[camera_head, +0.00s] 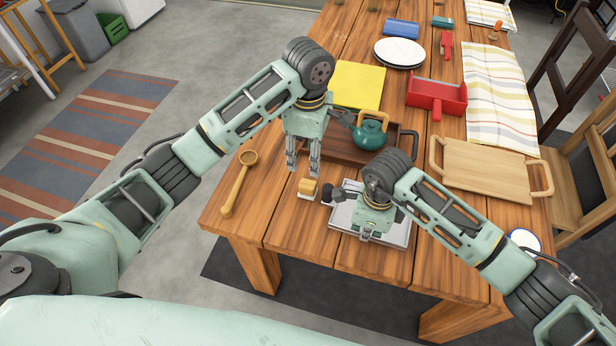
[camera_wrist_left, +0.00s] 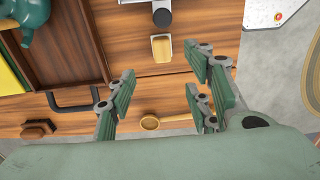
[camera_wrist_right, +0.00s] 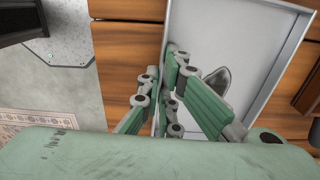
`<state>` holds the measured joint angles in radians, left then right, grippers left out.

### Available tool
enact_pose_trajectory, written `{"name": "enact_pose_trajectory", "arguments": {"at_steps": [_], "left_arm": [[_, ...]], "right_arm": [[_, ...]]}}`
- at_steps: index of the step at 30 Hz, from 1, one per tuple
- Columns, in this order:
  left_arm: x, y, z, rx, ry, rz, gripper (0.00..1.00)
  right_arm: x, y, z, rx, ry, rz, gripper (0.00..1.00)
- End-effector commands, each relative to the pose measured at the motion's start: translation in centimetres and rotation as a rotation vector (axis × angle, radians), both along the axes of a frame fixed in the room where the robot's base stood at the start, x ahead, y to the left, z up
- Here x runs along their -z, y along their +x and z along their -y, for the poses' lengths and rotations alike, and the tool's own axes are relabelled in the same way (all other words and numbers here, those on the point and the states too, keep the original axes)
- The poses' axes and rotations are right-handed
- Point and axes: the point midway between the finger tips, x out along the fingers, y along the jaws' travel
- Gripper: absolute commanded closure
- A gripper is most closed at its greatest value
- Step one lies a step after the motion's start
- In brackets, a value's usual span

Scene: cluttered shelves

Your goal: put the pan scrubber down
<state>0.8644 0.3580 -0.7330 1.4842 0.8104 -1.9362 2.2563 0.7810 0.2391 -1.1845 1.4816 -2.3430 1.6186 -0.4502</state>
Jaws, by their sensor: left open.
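A small tan block with a pale underside, which looks like the pan scrubber (camera_head: 308,186), rests on the wooden table near its front left. It also shows in the left wrist view (camera_wrist_left: 161,48). My left gripper (camera_head: 303,170) points down just behind and above it. Its fingers are spread apart with nothing between them, and the block lies beyond the fingertips in the left wrist view. My right gripper (camera_head: 366,236) hangs over a shallow grey metal tray (camera_wrist_right: 295,42) at the table's front. Its fingertips are close together with nothing seen between them.
A wooden spoon (camera_head: 238,182) lies to the left. A brown tray (camera_head: 338,148) and teal teapot (camera_head: 370,134) stand behind. A brown block (camera_wrist_left: 38,128) shows in the left wrist view. A cutting board (camera_head: 485,168) is right.

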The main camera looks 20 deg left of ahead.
Motion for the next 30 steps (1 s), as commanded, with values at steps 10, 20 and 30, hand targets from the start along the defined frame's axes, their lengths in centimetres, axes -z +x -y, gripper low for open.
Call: {"name": "enact_pose_trajectory", "arguments": {"at_steps": [10, 20, 30], "left_arm": [[4.6, -0.1, -0.1, -0.005, 0.001, -0.006, 0.53], [7.7, -0.1, -0.1, -0.004, 0.001, -0.005, 0.53], [11.9, -0.3, 0.0, -0.004, -0.001, -0.004, 0.53]], "right_arm": [[0.0, 0.0, 0.0, 0.0, 0.0, 0.0, 1.0], [0.0, 0.0, 0.0, 0.0, 0.0, 0.0, 1.0], [0.0, 0.0, 0.0, 0.0, 0.0, 0.0, 1.0]]}}
